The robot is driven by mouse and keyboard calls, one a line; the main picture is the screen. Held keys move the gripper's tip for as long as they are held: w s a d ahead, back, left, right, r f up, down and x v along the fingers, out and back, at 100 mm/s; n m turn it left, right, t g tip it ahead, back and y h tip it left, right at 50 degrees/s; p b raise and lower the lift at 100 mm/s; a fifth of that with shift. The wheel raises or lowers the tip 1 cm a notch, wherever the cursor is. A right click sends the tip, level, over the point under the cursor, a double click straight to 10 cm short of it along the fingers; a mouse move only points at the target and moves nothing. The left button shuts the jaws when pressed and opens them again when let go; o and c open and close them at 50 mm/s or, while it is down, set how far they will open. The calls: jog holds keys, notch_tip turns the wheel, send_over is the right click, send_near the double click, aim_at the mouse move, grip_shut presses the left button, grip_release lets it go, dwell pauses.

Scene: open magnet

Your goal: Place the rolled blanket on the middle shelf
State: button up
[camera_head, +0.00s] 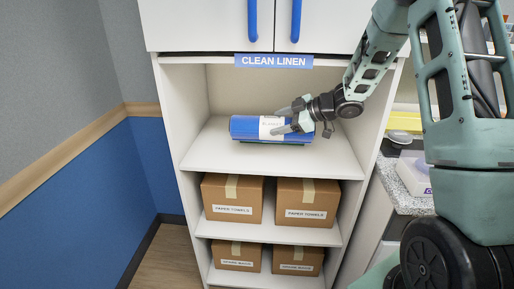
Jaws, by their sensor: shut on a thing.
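The rolled blanket (247,128) is a blue roll with a white label band. It lies level, lengthwise across the picture, over the open upper shelf (213,158) of the white cabinet, under the "CLEAN LINEN" sign (273,62). My gripper (290,122) reaches in from the right and is shut on the roll's right part, around the label. A dark shadow shows just below the roll; I cannot tell whether it touches the shelf board. The roll's right end is partly hidden by the fingers.
Paper towel boxes (232,198) fill the shelf below, with more boxes (237,256) on the lowest shelf. Closed doors with blue handles (252,20) are above. The cabinet side walls bound the opening. A speckled counter (402,195) stands at right. Shelf room is free around the roll.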

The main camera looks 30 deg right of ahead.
notch_tip(320, 180, down, 9)
jog(key=shift+f, duration=0.1)
dwell(0.4)
jog(key=shift+f, duration=0.15)
jog(key=o, duration=1.3)
